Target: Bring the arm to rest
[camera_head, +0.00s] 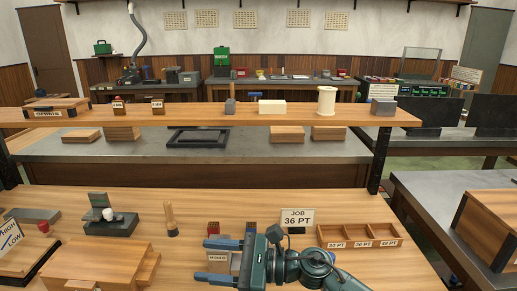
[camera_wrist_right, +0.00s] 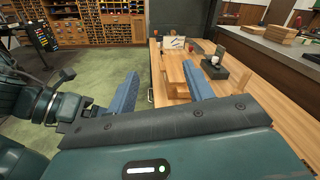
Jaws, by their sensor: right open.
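My right gripper (camera_head: 208,260) comes in from the lower right of the head view and points left over the front bench. Its two blue fingers are wide apart and nothing is held between them. A block labelled MOULD (camera_head: 218,260) shows between the fingers in the head view; whether it is touched is not clear. In the right wrist view the open gripper (camera_wrist_right: 160,85) has green floor and the bench edge beyond its fingers. My left gripper is in neither view.
Near the gripper stand a JOB 36 PT sign (camera_head: 297,217) and a three-compartment wooden tray (camera_head: 345,244). A wooden box (camera_head: 98,260), a dark device with a white knob (camera_head: 107,224) and a wooden-handled tool (camera_head: 170,219) are further left. A raised shelf (camera_head: 200,115) crosses behind.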

